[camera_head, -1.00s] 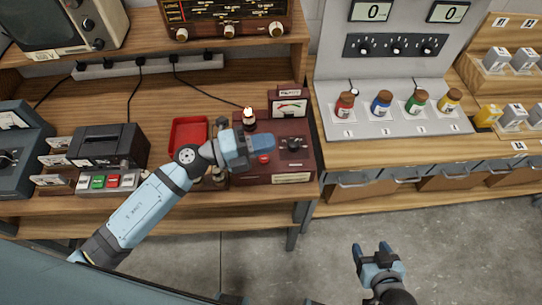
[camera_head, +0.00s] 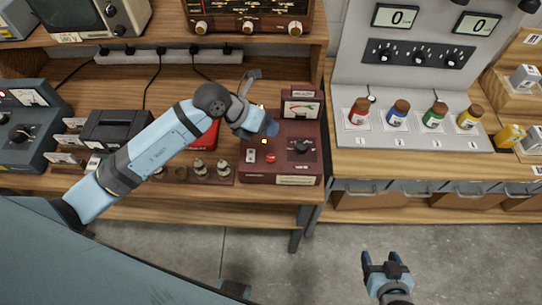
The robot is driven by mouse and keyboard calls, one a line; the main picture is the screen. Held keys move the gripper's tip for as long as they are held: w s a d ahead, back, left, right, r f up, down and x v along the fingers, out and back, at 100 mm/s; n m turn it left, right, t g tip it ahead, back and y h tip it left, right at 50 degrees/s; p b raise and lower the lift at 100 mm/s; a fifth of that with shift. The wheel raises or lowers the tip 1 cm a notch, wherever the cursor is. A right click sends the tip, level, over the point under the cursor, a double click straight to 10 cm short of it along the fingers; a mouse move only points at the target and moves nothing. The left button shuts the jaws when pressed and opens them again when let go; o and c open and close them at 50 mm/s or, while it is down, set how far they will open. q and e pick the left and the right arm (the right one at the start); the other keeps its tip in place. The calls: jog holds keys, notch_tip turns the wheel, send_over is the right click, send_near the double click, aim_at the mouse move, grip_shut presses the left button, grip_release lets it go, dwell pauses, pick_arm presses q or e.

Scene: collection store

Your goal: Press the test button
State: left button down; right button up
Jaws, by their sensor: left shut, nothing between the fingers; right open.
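The maroon tester box (camera_head: 312,172) stands on the wooden bench, with a meter, a black knob (camera_head: 298,147) and a white switch (camera_head: 250,156). A small red button (camera_head: 271,158) is on its top face, in plain view; I take it as the test button. My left gripper (camera_head: 273,128) is shut and empty over the back left of the box, beyond the button and apart from it in the picture. It partly hides the lamp (camera_head: 262,108) behind it. My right gripper (camera_head: 381,258) is open and empty over the floor at the lower right.
Several tubes (camera_head: 199,168) stand in a rack left of the box. A red tray (camera_head: 207,136) lies partly behind my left arm. A grey stand with coloured jars (camera_head: 398,113) is at the right. The floor in front is clear.

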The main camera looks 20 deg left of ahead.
aim_at(269, 156)
pick_arm(q)
notch_tip(269, 156, down, 8)
jog(key=b, duration=0.6)
jog(key=shift+f, duration=0.4)
dwell(1.0)
dwell(0.5)
jog(key=shift+f+b, duration=0.35)
jog(key=shift+f, duration=0.05)
